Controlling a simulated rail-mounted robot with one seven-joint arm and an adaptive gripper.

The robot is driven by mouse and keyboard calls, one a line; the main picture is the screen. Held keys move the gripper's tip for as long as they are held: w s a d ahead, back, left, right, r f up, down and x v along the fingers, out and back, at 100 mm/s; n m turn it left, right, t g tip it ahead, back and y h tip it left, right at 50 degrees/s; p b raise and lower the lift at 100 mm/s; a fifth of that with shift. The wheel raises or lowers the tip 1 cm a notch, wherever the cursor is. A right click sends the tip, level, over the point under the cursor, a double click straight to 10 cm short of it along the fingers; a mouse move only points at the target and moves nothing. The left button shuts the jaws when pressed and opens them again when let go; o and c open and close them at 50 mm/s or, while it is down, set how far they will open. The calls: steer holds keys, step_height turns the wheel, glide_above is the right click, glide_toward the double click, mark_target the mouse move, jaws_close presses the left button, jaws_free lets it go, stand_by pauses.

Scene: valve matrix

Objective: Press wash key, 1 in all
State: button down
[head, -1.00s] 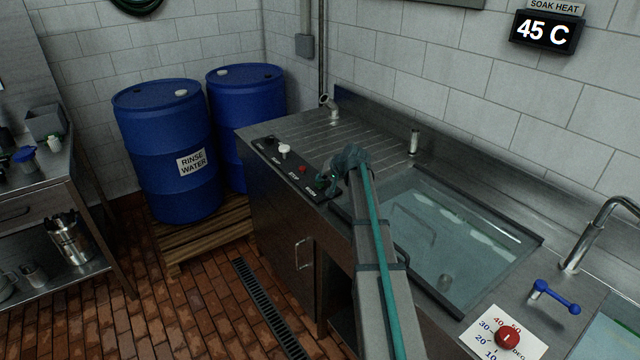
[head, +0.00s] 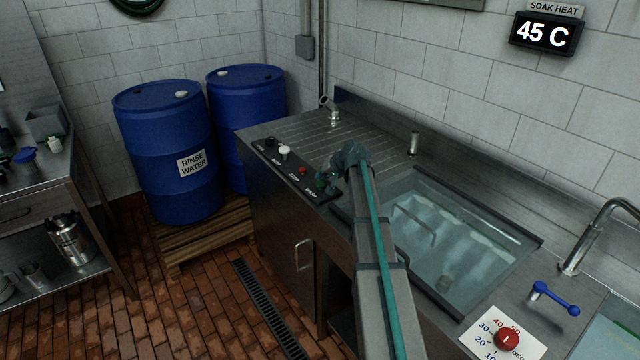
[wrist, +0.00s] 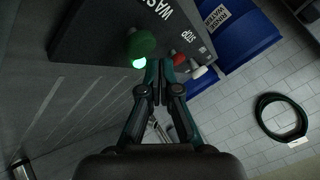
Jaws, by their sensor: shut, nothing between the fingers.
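The wash key is a green round button (wrist: 141,44) on the dark control panel, near the "WASH" lettering in the wrist view. In the head view my gripper (head: 328,177) is over the near right end of the panel and largely hides the key.
A red button (head: 302,170) by "STOP" and a white knob (head: 284,150) share the panel. A water-filled basin (head: 538,243) lies to the right, with a blue-handled valve (head: 556,297) and a red dial (head: 507,339) beyond. Blue barrels (head: 165,150) stand left.

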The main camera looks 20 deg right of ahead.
mark_target(322, 184)
stand_by(0.3)
steer(key=shift+r+p, duration=1)
steer(key=shift+r, duration=1.55)
steer(key=s+a+f+n+g+h, duration=0.1)
steer(key=s+a+f+n+g, duration=0.45)
steer(key=s+a+f, duration=1.9)
steer(key=s+f+g, duration=0.3)
steer(key=s+f, duration=0.4)
steer(key=s, duration=0.7)
steer(key=s+f+g+h, duration=0.1)
steer(key=s+f+g, duration=0.2)
steer(key=s+f, duration=0.5)
steer(key=s+a+f+g, duration=0.1)
steer(key=s+f+g, duration=0.3)
steer(key=s, duration=1.5)
step_height(322, 184, down, 4)
steer(key=shift+s+f+h, duration=0.15)
steer(key=shift+s+h, duration=0.15)
steer(key=shift+s, duration=0.1)
